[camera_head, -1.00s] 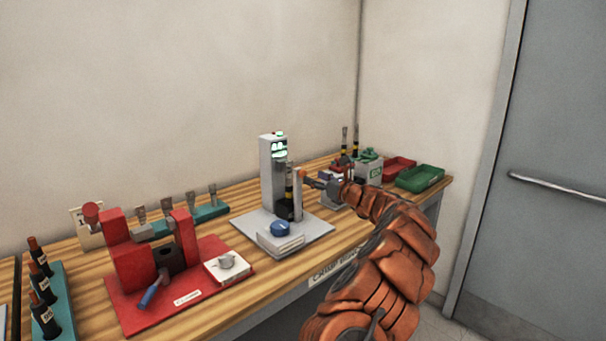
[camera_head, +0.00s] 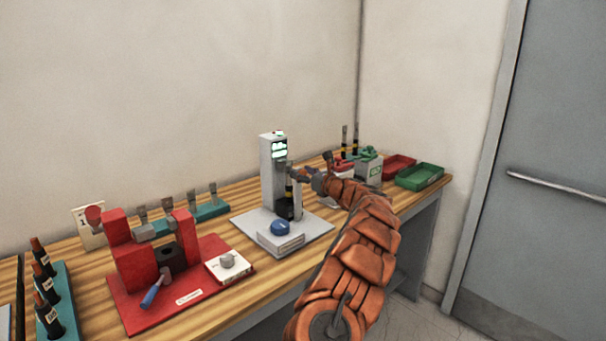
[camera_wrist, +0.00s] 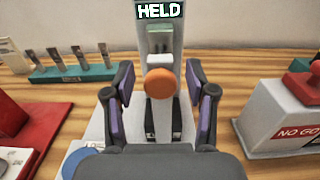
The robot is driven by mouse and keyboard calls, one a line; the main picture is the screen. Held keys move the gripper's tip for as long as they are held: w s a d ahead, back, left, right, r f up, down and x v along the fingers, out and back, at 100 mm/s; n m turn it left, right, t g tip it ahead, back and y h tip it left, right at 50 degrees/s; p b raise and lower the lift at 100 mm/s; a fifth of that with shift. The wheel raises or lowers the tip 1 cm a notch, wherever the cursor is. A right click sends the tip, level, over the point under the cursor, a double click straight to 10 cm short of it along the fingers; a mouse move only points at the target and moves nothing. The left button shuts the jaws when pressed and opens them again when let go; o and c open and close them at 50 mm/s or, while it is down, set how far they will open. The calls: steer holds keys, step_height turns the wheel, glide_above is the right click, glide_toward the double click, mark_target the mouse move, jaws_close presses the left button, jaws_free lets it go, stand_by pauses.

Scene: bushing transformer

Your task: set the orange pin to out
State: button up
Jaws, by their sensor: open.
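The orange pin (camera_wrist: 160,82) shows in the wrist view as a round orange knob on the front of the grey tester post (camera_wrist: 160,45). A sign at the top of the post reads "HELD". My gripper (camera_wrist: 162,92) is open, with one finger to each side of the knob and a gap on both sides. In the head view my gripper (camera_head: 303,177) is at the right side of the grey tester (camera_head: 272,170). There the pin is hard to make out beside the fingers. A dark bushing (camera_head: 286,205) stands in the tester.
The tester's base (camera_head: 247,222) carries a blue knob (camera_head: 280,228). A red fixture (camera_head: 135,265) stands to the left. A "NO GO" box (camera_wrist: 280,115) with a red top stands close to the right. Red (camera_head: 399,166) and green (camera_head: 420,178) trays lie at the bench's far right end.

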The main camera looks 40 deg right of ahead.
jaws_close()
stand_by(0.3)
stand_by(0.3)
